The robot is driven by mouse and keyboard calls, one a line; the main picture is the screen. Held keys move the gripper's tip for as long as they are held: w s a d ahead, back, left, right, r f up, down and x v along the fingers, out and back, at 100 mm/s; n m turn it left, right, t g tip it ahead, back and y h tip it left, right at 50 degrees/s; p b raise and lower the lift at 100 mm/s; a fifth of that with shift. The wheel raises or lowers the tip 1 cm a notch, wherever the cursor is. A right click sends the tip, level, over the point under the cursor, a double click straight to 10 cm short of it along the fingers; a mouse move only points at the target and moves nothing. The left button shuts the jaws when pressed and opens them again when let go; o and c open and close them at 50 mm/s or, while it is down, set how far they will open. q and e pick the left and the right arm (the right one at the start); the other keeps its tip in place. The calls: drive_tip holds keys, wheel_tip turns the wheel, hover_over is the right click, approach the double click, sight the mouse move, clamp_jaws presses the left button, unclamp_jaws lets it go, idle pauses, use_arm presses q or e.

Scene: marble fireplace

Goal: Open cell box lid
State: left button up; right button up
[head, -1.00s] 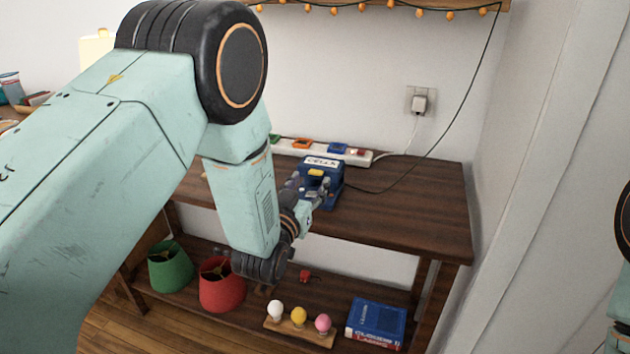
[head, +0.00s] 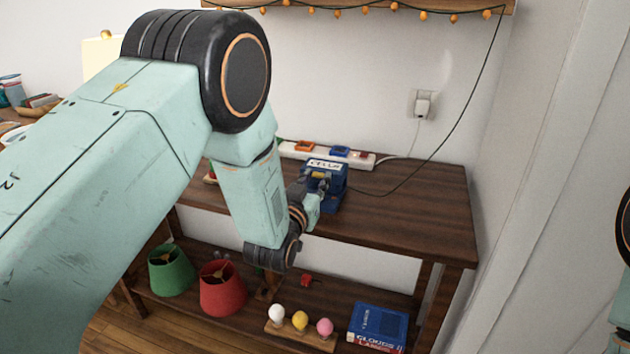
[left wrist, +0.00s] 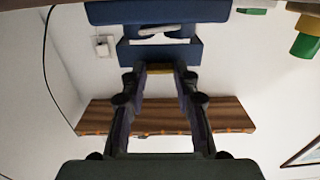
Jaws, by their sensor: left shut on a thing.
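The cell box (head: 334,199) is blue and stands on the dark wooden table near the power strip. Its lid (head: 325,165) has a white label and a yellow tab (head: 318,175) at the front. My left gripper (head: 315,187) reaches the box's front from the left. In the left wrist view, which is upside down, its fingertips (left wrist: 160,72) are shut on the yellow tab (left wrist: 160,68) of the blue lid (left wrist: 160,51). A pale gap with a white piece shows between the lid and the blue body (left wrist: 158,12). The box's front is partly hidden by the gripper. My right gripper is out of view.
A white power strip (head: 365,160) lies behind the box, its cable running to a wall outlet (head: 423,107). The table (head: 425,205) is clear to the right. Lampshades (head: 222,290), bulbs (head: 300,320) and blue books (head: 378,328) are on the lower shelf.

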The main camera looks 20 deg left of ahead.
use_arm(q)
clamp_jaws()
